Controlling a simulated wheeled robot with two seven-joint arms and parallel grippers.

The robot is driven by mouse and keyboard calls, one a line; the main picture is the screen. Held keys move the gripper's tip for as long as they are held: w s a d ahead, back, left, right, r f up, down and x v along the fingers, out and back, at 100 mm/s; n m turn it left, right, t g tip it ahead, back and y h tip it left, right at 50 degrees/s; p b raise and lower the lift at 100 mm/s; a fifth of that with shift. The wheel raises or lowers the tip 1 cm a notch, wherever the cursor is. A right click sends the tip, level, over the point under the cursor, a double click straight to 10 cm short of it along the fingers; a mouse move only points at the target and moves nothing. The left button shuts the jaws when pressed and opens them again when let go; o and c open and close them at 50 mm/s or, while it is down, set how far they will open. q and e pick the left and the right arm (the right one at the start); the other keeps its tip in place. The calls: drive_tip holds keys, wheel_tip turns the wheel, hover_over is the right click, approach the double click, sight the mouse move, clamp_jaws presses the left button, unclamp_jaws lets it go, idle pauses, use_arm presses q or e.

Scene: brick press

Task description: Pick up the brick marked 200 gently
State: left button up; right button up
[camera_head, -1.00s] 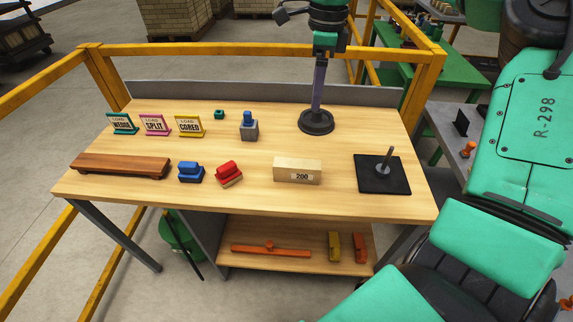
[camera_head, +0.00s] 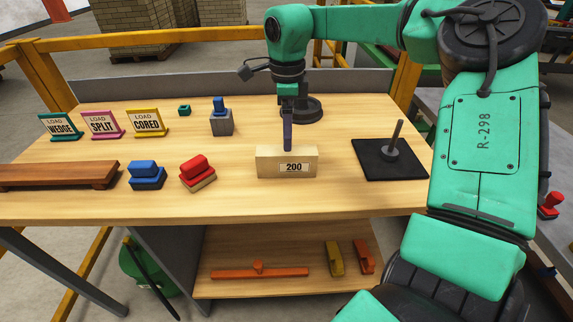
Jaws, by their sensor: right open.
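The brick marked 200 (camera_head: 272,163) is a pale tan block lying on the wooden table, its white label facing me. My right gripper (camera_head: 288,146) points straight down over the brick from my green arm. Its dark, slim fingers line up one behind the other, so the gap between them is hidden. They are open, and their lower end overlaps the brick's top edge in the picture. I cannot tell whether they touch it or straddle it. The brick stays flat on the table. My left gripper is out of view.
Left of the brick are a red block (camera_head: 195,164), a blue block (camera_head: 145,170) and a brown plank (camera_head: 62,173). A black plate with a peg (camera_head: 367,166) is at right. A round black base (camera_head: 312,112) stands behind. Three load signs (camera_head: 103,124) are at back left.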

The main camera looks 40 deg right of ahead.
sight(287, 161)
drive_tip(key=f+p, duration=0.1)
drive_tip(key=f, duration=0.8)
drive_tip(key=shift+s+a+f+p, duration=0.15)
drive_tip(key=shift+s+p, duration=0.05)
drive_tip(key=shift+p, duration=0.15)
drive_tip(key=shift+w+f, duration=0.1)
drive_tip(key=shift+f, duration=0.3)
drive_tip(key=shift+r, duration=0.1)
drive_tip(key=c, duration=1.3)
